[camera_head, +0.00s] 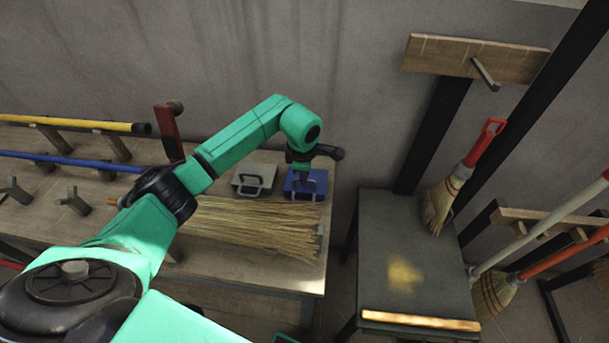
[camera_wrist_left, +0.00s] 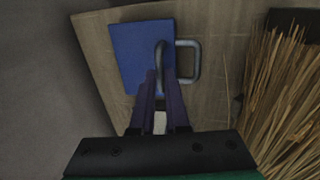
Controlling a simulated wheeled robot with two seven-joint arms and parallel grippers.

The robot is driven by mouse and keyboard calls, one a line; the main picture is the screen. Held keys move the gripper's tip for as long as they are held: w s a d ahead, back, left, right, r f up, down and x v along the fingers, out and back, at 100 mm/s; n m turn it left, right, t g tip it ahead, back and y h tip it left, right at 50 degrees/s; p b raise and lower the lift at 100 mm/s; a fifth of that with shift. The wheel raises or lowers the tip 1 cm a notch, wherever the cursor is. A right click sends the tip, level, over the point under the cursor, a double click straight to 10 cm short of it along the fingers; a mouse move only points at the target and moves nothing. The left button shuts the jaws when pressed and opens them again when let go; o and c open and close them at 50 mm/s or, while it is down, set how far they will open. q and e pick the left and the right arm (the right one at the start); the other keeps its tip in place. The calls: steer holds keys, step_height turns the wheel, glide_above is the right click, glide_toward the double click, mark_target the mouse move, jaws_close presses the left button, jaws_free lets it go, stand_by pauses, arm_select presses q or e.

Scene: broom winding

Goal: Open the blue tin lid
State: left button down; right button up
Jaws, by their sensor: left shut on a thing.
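The blue tin (camera_head: 291,186) stands at the right end of the workbench, its lid topped by a grey loop handle. In the left wrist view, the blue lid (camera_wrist_left: 130,50) looks flat and square, with the loop handle (camera_wrist_left: 194,62) at its right side. My left gripper (camera_head: 303,175) reaches down over the tin from above. I cannot tell whether the lid is raised off the tin. My right gripper is not in view.
A grey tin (camera_head: 254,180) with a similar handle stands left of the blue one. A straw bundle (camera_head: 250,226) lies in front on the workbench (camera_head: 270,277). The wall is behind.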

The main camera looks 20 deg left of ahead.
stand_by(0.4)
arm_select(q)
steer(key=shift+w+a+r+b, duration=0.15)
steer(key=shift+w+r+b, duration=0.4)
steer(key=shift+r+b, duration=0.1)
steer(key=shift+w+a+r+b, duration=0.15)
steer(key=shift+w+r+b, duration=0.35)
steer(key=shift+r+b, duration=0.1)
steer(key=shift+w+a+r+b, duration=0.2)
steer(key=shift+w+r+b, duration=0.25)
steer(key=shift+w, duration=0.3)
steer(key=shift+w+a+r, duration=0.15)
steer(key=shift+w+r, duration=0.05)
steer(key=shift+w, duration=0.4)
